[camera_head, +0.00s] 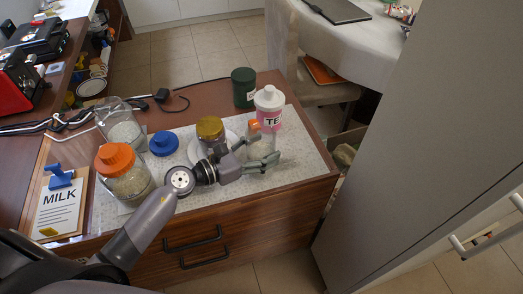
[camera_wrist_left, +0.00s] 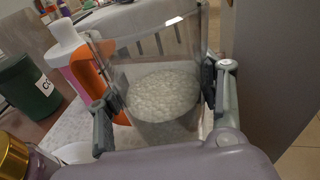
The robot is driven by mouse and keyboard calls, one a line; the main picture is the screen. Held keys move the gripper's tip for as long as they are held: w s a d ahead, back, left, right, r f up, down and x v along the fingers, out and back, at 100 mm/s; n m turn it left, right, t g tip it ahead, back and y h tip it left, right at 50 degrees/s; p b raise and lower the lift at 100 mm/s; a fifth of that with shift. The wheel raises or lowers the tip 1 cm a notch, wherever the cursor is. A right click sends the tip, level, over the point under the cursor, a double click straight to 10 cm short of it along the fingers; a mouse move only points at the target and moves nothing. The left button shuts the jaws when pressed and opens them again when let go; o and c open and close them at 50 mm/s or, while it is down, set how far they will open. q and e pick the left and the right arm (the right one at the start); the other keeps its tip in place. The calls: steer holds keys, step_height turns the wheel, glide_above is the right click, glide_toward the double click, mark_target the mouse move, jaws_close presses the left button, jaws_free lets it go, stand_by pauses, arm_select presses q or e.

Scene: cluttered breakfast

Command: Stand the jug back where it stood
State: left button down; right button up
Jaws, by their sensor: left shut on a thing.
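The jug (camera_head: 262,148) is a clear, glass-like vessel with pale, grainy contents low inside. My left gripper (camera_head: 262,153) is shut on it, with a finger on each side. In the left wrist view the jug (camera_wrist_left: 160,95) fills the space between the fingers of the left gripper (camera_wrist_left: 165,110) and looks roughly upright. I cannot tell whether its base touches the light mat (camera_head: 222,198). An orange piece (camera_head: 254,125) shows beside its rim; I cannot tell whether it belongs to the jug. My right gripper is not in view.
A white-capped pink bottle (camera_head: 269,108) and a dark green canister (camera_head: 243,88) stand close behind the jug. A gold-lidded jar (camera_head: 210,130) is left of it. An orange-lidded jar (camera_head: 120,165), an open glass container (camera_head: 120,125) and a blue lid (camera_head: 163,143) are farther left.

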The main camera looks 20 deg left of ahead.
arm_select(q)
steer(key=shift+r, duration=0.15)
steer(key=shift+c, duration=2.3)
jaws_free()
steer(key=shift+f, duration=0.25)
